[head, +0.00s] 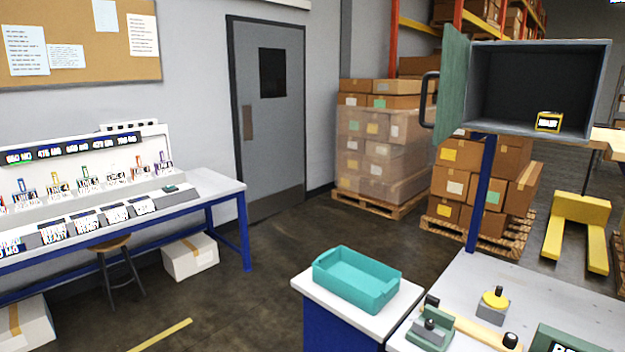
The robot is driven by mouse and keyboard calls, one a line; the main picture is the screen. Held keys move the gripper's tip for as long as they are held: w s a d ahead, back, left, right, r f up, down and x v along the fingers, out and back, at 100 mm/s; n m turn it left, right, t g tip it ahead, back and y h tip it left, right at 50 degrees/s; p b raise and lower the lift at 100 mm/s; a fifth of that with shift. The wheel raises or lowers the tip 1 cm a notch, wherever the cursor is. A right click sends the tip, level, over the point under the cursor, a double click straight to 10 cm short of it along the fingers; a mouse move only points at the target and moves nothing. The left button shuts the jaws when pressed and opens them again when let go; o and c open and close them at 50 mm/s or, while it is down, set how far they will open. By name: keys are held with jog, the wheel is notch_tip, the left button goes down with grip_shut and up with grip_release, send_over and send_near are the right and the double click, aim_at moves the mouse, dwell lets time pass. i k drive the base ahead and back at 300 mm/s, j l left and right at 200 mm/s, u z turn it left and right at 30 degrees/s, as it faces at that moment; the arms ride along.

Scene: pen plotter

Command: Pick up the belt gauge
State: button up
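A small yellow-and-black box (548,121) with a white label sits inside the open cabinet (489,137), near its front right. It may be the belt gauge, but its label is too small to read. The cabinet's green door (454,85) stands open at its left side, with a dark handle (428,99). My gripper is not in view.
An empty teal tray (357,268) sits on a white-topped stand (305,283) beside the grey workbench (560,290). A dark-knobbed wooden bar (485,333) lies on the bench. A blue post (481,205) rises below the cabinet. Floor (270,250) is clear between the left table and stand.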

aim_at(547, 122)
jog(key=i+j+z, duration=0.8)
jog(key=z, duration=0.2)
jog(key=j, duration=0.1)
